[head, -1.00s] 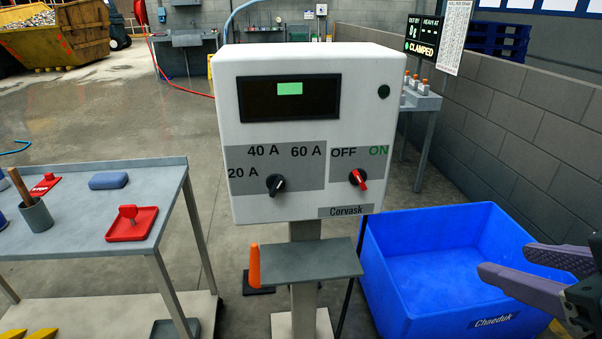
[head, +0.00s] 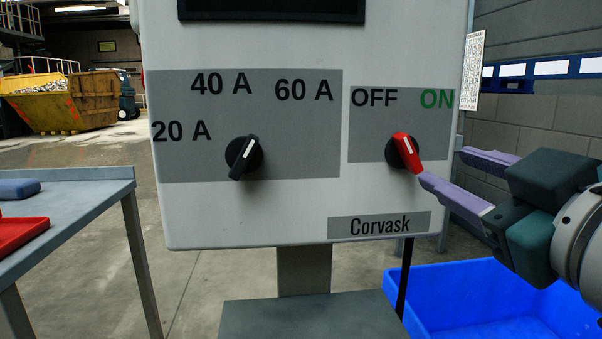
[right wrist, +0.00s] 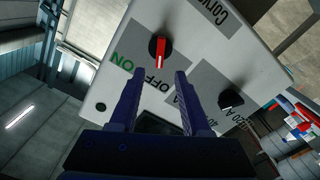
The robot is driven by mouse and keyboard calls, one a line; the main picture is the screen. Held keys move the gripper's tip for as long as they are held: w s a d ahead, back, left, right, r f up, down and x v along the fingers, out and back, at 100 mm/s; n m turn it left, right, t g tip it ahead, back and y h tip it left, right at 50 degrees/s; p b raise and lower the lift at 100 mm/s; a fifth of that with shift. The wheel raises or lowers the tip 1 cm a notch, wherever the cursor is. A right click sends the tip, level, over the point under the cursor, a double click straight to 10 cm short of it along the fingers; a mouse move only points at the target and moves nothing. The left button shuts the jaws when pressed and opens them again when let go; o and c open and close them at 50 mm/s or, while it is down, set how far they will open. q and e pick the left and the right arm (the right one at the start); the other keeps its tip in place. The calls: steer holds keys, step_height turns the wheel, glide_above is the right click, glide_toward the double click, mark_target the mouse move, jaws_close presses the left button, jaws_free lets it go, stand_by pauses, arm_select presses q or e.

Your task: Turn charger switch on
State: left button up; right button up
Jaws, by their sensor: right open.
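The white charger box (head: 290,215) fills the middle of the head view. Its red switch (head: 405,152) sits on a grey panel below the OFF and ON labels, its red grip slanting from upper left to lower right. My right gripper (head: 443,165) is open and empty, just right of the switch, one fingertip close to its lower end. I cannot tell whether they touch. In the right wrist view the switch (right wrist: 160,50) lies just beyond the fingertips (right wrist: 159,73), roughly centred between them. My left gripper is out of view.
A black current dial (head: 243,157) is left of the switch, under the 20 A, 40 A and 60 A labels. A grey shelf (head: 310,318) juts out below the box. A blue bin (head: 450,285) stands at lower right, and a grey table (head: 90,200) at left.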

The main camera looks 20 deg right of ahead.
mark_target(411, 152)
steer(key=x, duration=0.9)
steer(key=shift+w, duration=0.15)
jaws_close()
stand_by(0.4)
